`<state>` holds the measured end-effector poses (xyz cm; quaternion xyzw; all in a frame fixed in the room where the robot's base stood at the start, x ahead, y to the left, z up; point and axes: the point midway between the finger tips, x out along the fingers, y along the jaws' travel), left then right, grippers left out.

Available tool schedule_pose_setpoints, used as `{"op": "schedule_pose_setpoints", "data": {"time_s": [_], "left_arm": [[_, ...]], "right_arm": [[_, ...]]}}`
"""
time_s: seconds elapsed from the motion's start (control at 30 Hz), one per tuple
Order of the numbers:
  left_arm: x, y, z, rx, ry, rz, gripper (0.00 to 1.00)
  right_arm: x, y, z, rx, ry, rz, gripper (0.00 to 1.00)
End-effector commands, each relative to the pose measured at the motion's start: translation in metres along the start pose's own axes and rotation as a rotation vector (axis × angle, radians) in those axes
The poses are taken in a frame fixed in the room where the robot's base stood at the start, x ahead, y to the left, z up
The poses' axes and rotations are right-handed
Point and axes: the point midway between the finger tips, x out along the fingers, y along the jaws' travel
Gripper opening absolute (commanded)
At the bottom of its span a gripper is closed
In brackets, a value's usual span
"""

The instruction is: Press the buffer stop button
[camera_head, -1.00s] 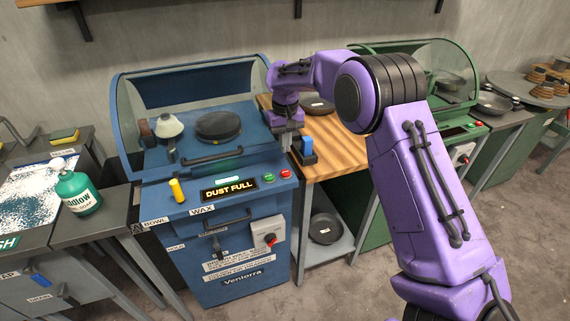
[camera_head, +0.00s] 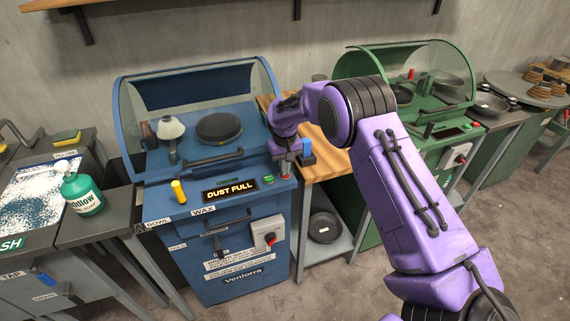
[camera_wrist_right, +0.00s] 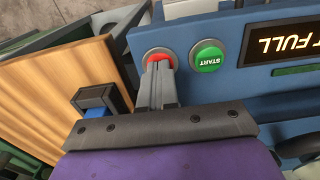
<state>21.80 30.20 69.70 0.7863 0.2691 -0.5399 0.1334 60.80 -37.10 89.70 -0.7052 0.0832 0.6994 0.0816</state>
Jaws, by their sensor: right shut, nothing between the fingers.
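The blue buffer machine (camera_head: 150,208) stands left of centre in the head view, with a lit display (camera_head: 229,191) reading "DUST FULL". Its green start button (camera_head: 268,180) is on the front panel and also shows in the right wrist view (camera_wrist_right: 208,55). The red stop button (camera_wrist_right: 158,54) is beside it, partly covered by my fingertips in the wrist view. My right gripper (camera_wrist_right: 157,66) is shut and empty, its tips over or at the red button; I cannot tell whether they touch it. My left gripper is not in view.
A wooden-topped table (camera_head: 325,168) stands right of the machine, with a dark pan (camera_head: 324,227) on its lower shelf. A green machine (camera_head: 420,120) stands behind my right arm. A green bottle (camera_head: 81,193) is on the left bench. The machine's hood is raised.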

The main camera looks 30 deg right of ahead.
Motion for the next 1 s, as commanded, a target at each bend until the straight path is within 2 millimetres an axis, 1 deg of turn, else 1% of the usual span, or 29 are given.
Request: {"op": "schedule_pose_setpoints", "data": {"time_s": [0.03,0.1,0.3,0.37,0.47,0.67,0.7,0.73,0.9,1.0], "left_arm": [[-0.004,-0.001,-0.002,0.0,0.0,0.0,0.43],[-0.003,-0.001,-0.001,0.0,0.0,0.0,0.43],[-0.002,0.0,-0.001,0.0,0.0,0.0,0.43],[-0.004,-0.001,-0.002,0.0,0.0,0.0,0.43],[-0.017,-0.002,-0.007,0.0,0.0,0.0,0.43],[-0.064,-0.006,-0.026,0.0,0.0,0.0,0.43],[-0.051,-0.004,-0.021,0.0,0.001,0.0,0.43],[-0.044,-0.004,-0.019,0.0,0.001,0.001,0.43],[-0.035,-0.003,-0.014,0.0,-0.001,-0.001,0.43],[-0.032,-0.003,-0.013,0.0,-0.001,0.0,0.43]], "right_arm": [[0.008,0.0,0.003,0.003,-0.01,-0.001,0.0],[0.012,0.0,0.003,0.003,-0.01,-0.001,0.0],[0.016,0.0,0.006,0.002,-0.018,-0.001,0.0],[0.013,0.0,0.006,0.002,-0.018,-0.001,0.0],[0.0,0.0,0.006,0.003,-0.015,-0.002,0.0],[-0.052,0.003,0.005,0.009,0.004,-0.001,0.0],[-0.049,0.003,0.004,0.009,0.009,-0.002,0.0],[-0.053,0.003,0.004,0.008,0.011,-0.002,0.0],[-0.096,0.003,0.003,0.008,0.014,0.0,0.0],[-0.116,0.003,0.003,0.008,0.014,0.0,0.0]]}}
